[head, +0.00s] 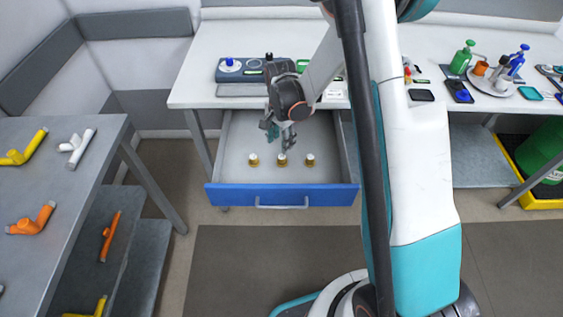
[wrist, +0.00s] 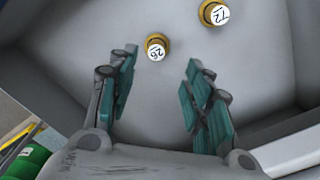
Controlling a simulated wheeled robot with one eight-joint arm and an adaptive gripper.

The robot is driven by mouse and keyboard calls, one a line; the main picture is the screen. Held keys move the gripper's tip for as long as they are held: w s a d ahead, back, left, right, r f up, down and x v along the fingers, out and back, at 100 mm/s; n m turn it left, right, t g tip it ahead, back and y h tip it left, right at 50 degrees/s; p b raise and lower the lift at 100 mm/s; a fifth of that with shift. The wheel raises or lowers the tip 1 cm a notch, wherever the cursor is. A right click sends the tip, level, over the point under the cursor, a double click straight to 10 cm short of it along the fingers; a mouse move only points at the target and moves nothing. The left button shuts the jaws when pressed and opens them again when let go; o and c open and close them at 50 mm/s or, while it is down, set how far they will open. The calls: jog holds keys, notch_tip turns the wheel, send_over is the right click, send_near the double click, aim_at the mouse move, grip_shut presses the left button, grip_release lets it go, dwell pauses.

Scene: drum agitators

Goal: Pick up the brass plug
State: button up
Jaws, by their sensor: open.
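Three brass plugs with white numbered tops stand in a row in the open drawer in the head view: a left plug (head: 253,160), a middle plug (head: 282,160) and a right plug (head: 310,160). My gripper (head: 281,138) is open and empty, pointing down above the drawer, near the middle plug. In the wrist view, one brass plug (wrist: 157,46) shows between and just beyond the teal fingertips (wrist: 161,62). A second brass plug (wrist: 214,13) shows at the top edge, right of the fingers. Their tilted numbers are hard to read for certain.
The drawer (head: 238,135) has a blue front (head: 230,197) with a handle, and side walls around the plugs. The white bench (head: 200,85) above it holds a grey case and small items. A grey table (head: 70,135) with coloured pipe fittings stands at left.

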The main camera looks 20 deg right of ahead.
aim_at(282, 156)
jog(key=f+b, duration=0.1)
jog(key=f, duration=0.3)
jog(key=f+b, duration=0.2)
jog(key=f, duration=0.2)
jog(key=shift+s+d+f, duration=0.2)
jog(key=shift+r, duration=0.1)
jog(key=shift+c, duration=0.2)
grip_shut()
